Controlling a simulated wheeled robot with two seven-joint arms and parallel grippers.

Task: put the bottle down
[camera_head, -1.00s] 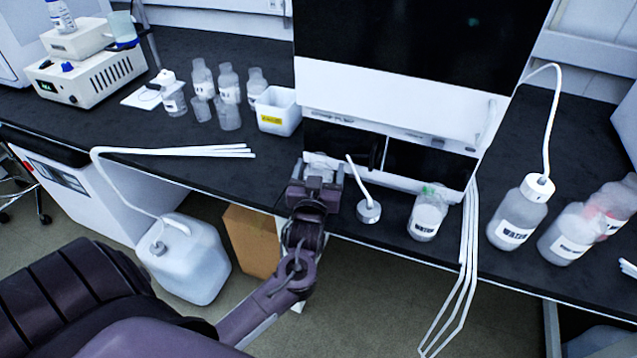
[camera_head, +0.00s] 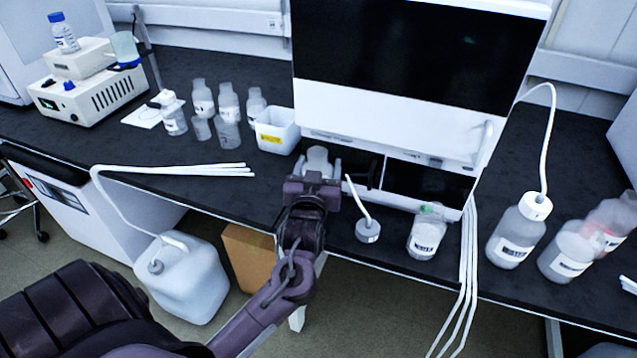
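A pale, translucent bottle (camera_head: 318,158) sits between the two fingers of my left gripper (camera_head: 316,170), at the lower left corner of the white instrument stack. The fingers lie along both sides of it. The gripper hides its lower part, so I cannot tell whether its base touches the bench. My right gripper is not in view.
A cap with a white tube (camera_head: 367,231) and a WATER bottle (camera_head: 427,235) stand right of the gripper. The instrument stack (camera_head: 390,125) rises behind. A white tub (camera_head: 277,131) and several small bottles are at the left.

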